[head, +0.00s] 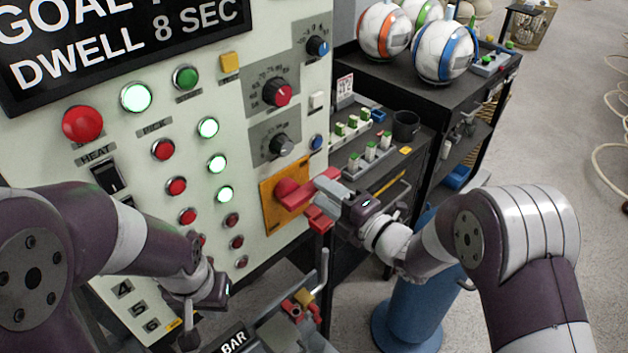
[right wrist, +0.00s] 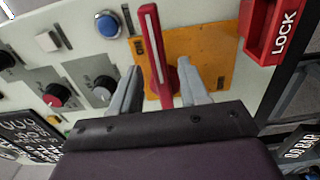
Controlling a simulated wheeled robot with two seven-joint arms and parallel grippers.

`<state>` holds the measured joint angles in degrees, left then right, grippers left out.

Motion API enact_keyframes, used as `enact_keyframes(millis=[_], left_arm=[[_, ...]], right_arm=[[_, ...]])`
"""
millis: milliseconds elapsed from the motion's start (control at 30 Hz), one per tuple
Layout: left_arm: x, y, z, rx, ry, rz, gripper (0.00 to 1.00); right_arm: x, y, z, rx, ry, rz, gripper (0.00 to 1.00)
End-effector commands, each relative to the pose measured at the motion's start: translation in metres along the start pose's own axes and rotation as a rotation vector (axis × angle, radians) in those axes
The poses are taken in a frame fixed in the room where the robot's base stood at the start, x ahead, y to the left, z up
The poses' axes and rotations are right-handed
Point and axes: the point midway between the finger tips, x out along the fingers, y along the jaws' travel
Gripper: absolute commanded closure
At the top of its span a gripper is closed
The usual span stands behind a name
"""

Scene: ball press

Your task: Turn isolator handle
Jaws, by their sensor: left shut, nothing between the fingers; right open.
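The isolator handle (head: 296,194) is a red lever on an orange plate (head: 271,222), low on the right part of the pale panel. In the right wrist view the handle (right wrist: 154,50) has a pale stripe. My right gripper (head: 332,186) is open at the handle, with one finger on each side of it. A gap shows between the handle and the left finger; the right finger looks close to it, and I cannot tell if it touches. My left gripper (head: 190,318) is shut and empty, low in front of the panel, apart from the handle.
A red LOCK piece (right wrist: 273,28) sits beside the orange plate. Knobs (head: 278,94), lit green buttons (head: 217,163) and a red mushroom button (head: 82,124) are on the panel. A dark bench (head: 400,170) stands behind my right gripper. A blue cylinder (head: 405,310) stands below.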

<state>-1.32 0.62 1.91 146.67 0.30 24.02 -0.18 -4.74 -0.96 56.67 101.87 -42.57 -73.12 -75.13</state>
Motion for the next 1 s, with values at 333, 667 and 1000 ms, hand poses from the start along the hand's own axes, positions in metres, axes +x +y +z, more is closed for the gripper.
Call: enact_keyframes(millis=[333, 667, 1000], left_arm=[[-0.009, 0.000, -0.001, 0.000, 0.000, 0.000, 1.00], [-0.009, 0.000, -0.001, 0.000, 0.000, 0.000, 1.00], [-0.005, 0.000, -0.001, 0.000, 0.000, 0.000, 1.00]], right_arm=[[0.036, 0.000, 0.000, 0.001, -0.001, 0.000, 0.55], [0.036, 0.000, 0.000, 0.001, -0.002, 0.000, 0.85], [0.040, -0.002, -0.004, 0.013, 0.001, 0.000, 1.00]])
